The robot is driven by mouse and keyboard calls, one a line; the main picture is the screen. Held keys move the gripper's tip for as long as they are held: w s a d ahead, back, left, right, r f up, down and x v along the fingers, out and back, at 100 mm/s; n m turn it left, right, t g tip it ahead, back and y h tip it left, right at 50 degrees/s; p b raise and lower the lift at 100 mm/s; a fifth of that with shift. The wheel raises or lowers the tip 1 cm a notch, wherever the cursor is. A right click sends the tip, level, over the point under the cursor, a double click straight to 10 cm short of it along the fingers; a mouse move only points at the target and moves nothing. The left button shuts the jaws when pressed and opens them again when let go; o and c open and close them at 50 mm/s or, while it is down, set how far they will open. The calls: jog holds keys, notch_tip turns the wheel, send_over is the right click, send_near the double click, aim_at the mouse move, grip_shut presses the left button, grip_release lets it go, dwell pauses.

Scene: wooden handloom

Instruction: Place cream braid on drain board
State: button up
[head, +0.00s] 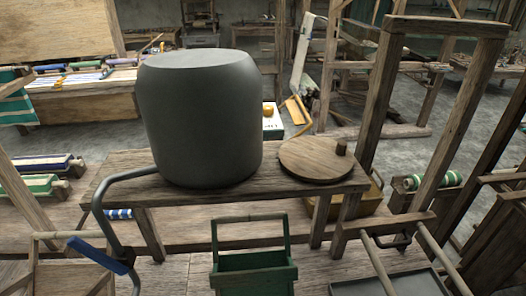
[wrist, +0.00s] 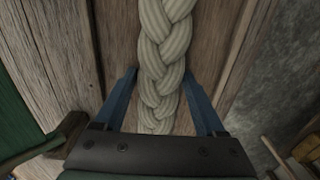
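The cream braid (wrist: 163,60) runs down the middle of the wrist view, thick and plaited. My gripper (wrist: 161,75) has two blue fingers, one on each side of it. Their tips meet its edges, so it appears gripped. The lower end of the braid passes behind the dark gripper body. Neither the braid nor my gripper can be made out in the head view. A shallow grey tray (head: 392,286) with a raised rim lies at the lower right of the head view, cut off by the frame. I cannot tell whether it is the drain board.
A large grey vat (head: 200,120) and a round wooden lid (head: 315,157) stand on a wooden bench (head: 290,193). A green crate (head: 254,272) with an upright handle is in front. Wooden posts (head: 375,105) rise at right. A bent tube (head: 105,215) is at left.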

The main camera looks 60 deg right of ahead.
jog(key=o, duration=0.3)
jog(key=shift+r, duration=0.15)
notch_tip(320, 180, up, 12)
jog(key=shift+r, duration=0.1)
dwell(0.3)
